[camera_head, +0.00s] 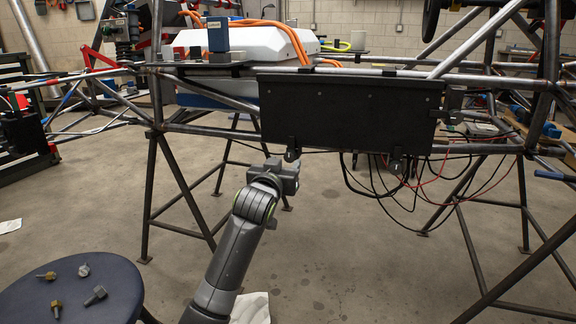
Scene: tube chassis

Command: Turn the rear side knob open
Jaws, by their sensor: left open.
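A black side panel (350,108) is fixed along the lower tube of the chassis. Two small dark knobs hang at its bottom edge, a left knob (292,154) and a right knob (396,165). I cannot tell from the markings which is the rear one. My left gripper (287,172) is just below and in front of the left knob, pointing away from me. It is open, with its fingertips mostly hidden by its own body. I cannot tell whether it touches the knob. My right gripper is not in view.
Black and red wires (420,185) hang below the panel's right half. Dark stand legs (180,180) support the tube frame. A round dark stool (80,300) with several bolts stands at lower left. The floor under the chassis is mostly clear.

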